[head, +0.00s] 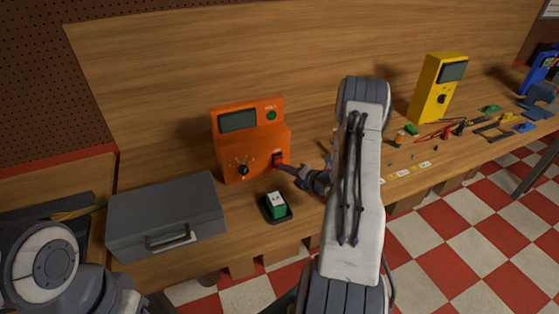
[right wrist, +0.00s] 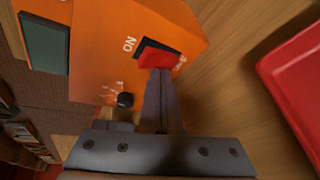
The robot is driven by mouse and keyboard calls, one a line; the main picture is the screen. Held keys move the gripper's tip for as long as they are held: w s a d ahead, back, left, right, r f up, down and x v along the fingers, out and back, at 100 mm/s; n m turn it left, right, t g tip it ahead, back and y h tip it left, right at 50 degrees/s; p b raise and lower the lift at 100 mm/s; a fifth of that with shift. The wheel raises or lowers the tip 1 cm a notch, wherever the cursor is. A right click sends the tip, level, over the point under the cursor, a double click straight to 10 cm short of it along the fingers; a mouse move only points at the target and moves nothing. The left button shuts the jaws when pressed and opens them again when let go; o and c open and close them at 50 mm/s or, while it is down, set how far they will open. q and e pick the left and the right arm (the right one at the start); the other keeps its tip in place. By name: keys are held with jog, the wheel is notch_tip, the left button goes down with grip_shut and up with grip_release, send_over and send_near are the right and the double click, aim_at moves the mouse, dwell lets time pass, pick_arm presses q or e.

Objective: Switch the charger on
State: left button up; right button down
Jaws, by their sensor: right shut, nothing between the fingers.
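The orange charger (head: 228,150) stands upright on the bench against the back board. It has a dark display, a round green light, a black knob and a red rocker switch (head: 278,157) at its lower right. I cannot tell whether the light is lit. In the right wrist view the red switch (right wrist: 160,60) sits in a black frame beside an "ON" label. My right gripper (head: 284,166) is shut and empty, its fingertips (right wrist: 160,76) at the switch, apparently touching it. A green battery (head: 276,205) sits in a black holder in front. My left gripper is out of view.
A grey metal box (head: 165,215) stands left of the charger. A red tray (right wrist: 302,75) shows at the right wrist view's edge. My right forearm hides part of the bench.

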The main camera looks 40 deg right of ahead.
jog(key=shift+w+d+r, duration=0.1)
jog(key=shift+w+r, duration=0.05)
jog(key=shift+w, duration=0.05)
jog(key=shift+w+d+r, duration=0.1)
jog(key=shift+w+r, duration=0.05)
jog(key=shift+w, duration=0.25)
dwell(0.7)
jog(key=shift+s, duration=0.1)
jog(key=shift+s+a+f, duration=0.2)
jog(key=shift+s+f, duration=0.15)
jog(key=shift+s, duration=0.35)
jog(key=shift+s+a+f+b, duration=0.2)
jog(key=shift+s+f+b, duration=0.15)
jog(key=shift+s, duration=0.4)
jog(key=shift+s+a+f+b, duration=0.2)
jog(key=shift+s+f, duration=0.2)
jog(key=shift+s, duration=0.3)
jog(key=shift+s+a+f+b, duration=0.15)
jog(key=shift+s+f+b, duration=0.2)
jog(key=shift+s, duration=0.4)
